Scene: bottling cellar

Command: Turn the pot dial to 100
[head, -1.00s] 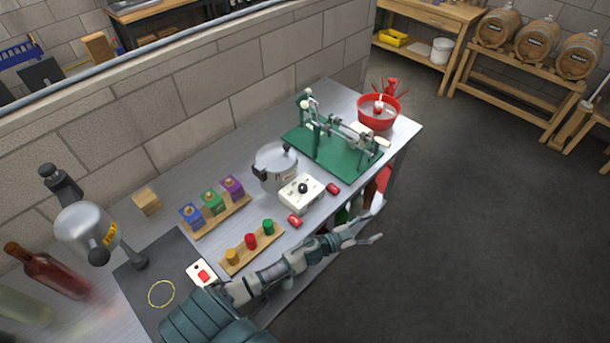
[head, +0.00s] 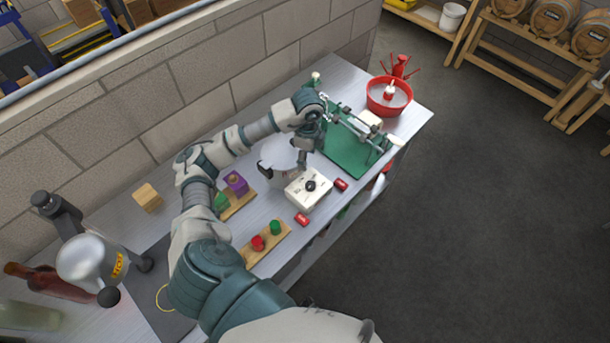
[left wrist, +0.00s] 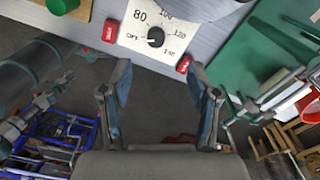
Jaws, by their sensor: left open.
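The pot dial is a black knob (head: 311,186) on a white box beside the pot. In the left wrist view the knob (left wrist: 156,37) has 80, 100 and 120 printed around it. Its pointer is too small to read surely. The silver pot (head: 278,158) is partly hidden behind my left arm. My left gripper (head: 303,165) points down near the box's back edge, close to the pot. In the left wrist view its two fingers (left wrist: 158,72) are apart and empty, with the knob beyond them and not between them.
Two red blocks (head: 302,219) (head: 341,185) lie by the box. A green-based machine (head: 350,152) stands to the right, with a red bowl (head: 389,96) behind it. The bench edge runs close to the box.

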